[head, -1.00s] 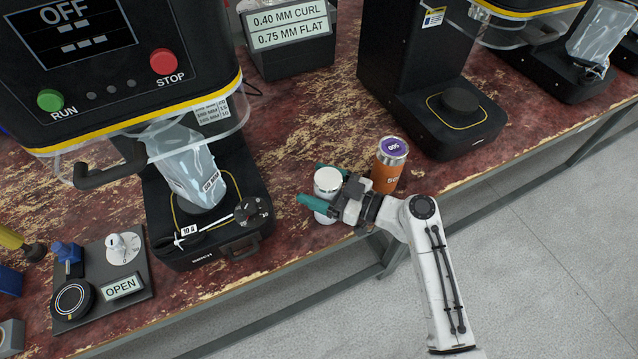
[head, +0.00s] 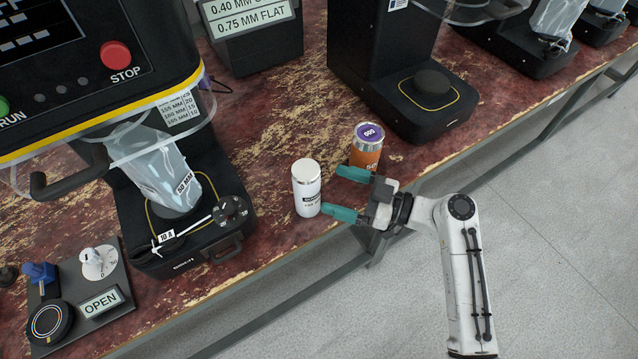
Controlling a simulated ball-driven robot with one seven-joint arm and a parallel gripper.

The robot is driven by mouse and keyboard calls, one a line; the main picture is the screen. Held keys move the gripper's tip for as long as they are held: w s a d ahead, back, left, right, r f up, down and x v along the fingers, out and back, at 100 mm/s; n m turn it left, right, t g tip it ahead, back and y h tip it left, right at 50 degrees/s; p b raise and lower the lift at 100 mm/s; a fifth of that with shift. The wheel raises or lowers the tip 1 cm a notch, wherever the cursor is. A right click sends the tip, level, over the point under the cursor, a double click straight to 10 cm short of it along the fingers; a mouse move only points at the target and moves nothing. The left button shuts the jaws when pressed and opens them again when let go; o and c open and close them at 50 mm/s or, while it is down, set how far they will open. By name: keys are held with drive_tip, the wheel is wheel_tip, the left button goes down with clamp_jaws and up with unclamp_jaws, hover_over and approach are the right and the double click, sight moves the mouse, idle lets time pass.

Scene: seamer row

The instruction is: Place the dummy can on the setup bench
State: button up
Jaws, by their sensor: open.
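The label is too small to read surely, but this looks like the dummy can. My gripper (head: 334,191) is open and empty just right of it. Its two teal fingers point at the can, with the lower fingertip close to its base; I cannot tell whether they touch. An orange can (head: 366,157) with a purple top mark stands behind the upper finger, partly hidden.
A seamer (head: 180,225) with a plastic-bagged part stands left of the white can. Another black machine (head: 425,105) stands behind the orange can. A control panel (head: 80,300) reading OPEN is at lower left. Bench space behind the white can is clear.

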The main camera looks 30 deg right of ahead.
drive_tip(key=s+a+f+m+g+h, duration=0.3)
drive_tip(key=s+f+g+h, duration=0.1)
drive_tip(key=s+f+g, duration=0.65)
drive_tip(key=s+d+m+g+h, duration=0.2)
drive_tip(key=s+d+m+h, duration=0.3)
drive_tip(key=s, duration=0.6)
drive_tip(key=r+h, duration=0.1)
drive_tip(key=h, duration=0.1)
drive_tip(key=shift+s+d+h, duration=0.15)
drive_tip(key=shift+d+h, duration=0.15)
drive_tip(key=shift+d, duration=0.05)
